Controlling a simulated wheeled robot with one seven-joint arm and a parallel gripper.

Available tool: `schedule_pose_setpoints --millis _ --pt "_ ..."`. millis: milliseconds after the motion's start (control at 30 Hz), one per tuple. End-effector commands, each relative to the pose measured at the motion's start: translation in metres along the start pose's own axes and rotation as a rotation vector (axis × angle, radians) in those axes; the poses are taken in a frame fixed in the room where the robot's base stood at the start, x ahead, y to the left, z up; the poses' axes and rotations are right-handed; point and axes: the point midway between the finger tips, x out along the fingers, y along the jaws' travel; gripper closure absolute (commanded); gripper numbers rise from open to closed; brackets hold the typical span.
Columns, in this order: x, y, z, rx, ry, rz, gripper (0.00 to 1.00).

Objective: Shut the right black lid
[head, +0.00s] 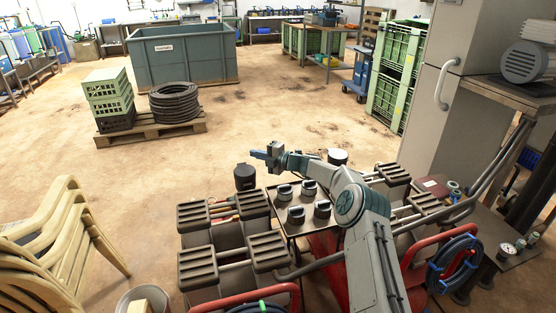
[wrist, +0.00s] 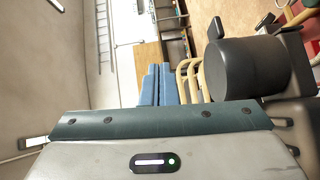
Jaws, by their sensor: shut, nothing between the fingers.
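Two black cylindrical pots with black tops show in the head view. The right one (head: 337,157) stands just behind my arm, partly covered by it, and its flat top catches the light. The left one (head: 245,177) stands below and left of my gripper. I cannot tell how either lid sits. My gripper (head: 260,155) is shut and empty, raised and pointing left. In the wrist view its blue fingers (wrist: 156,85) are together, apart from a large black cylinder (wrist: 245,68) with a small tab; which pot this is, I cannot tell.
A dark plate with several black-and-grey caps (head: 295,208) lies below my arm. Black ribbed blocks (head: 197,268) and red tubes surround it. Stacked cream chairs (head: 60,245) stand at left, a grey cabinet (head: 455,95) at right. The floor beyond is clear up to a pallet (head: 150,130).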

Motion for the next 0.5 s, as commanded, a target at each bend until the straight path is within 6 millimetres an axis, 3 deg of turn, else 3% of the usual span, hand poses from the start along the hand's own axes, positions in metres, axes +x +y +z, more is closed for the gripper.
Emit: schedule_pose_setpoints --millis 500 --pt "-0.079 0.000 0.000 0.001 0.000 0.000 1.00"
